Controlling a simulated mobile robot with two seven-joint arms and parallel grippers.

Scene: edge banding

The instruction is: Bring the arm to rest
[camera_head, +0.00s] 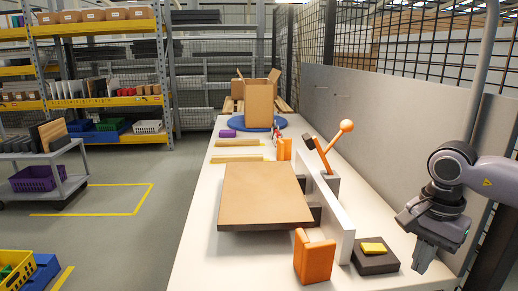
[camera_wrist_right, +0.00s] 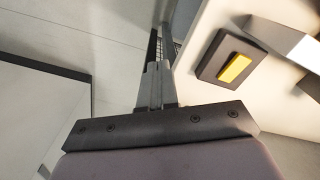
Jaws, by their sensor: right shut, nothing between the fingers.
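My right gripper (camera_head: 424,257) hangs at the right edge of the white table, with its fingers pointing down. It is shut and empty. In the right wrist view the closed fingers (camera_wrist_right: 157,84) show in the middle, with the table corner beyond them. The right arm comes in from the right of the head view, close to the grey panel. My left gripper is not in view.
A dark block with a yellow pad (camera_head: 373,247) lies left of the gripper; the pad also shows in the right wrist view (camera_wrist_right: 236,68). An orange block (camera_head: 313,258), a brown board (camera_head: 262,193) and an orange-knobbed lever (camera_head: 346,126) stand farther left. A grey panel (camera_head: 385,120) borders the table.

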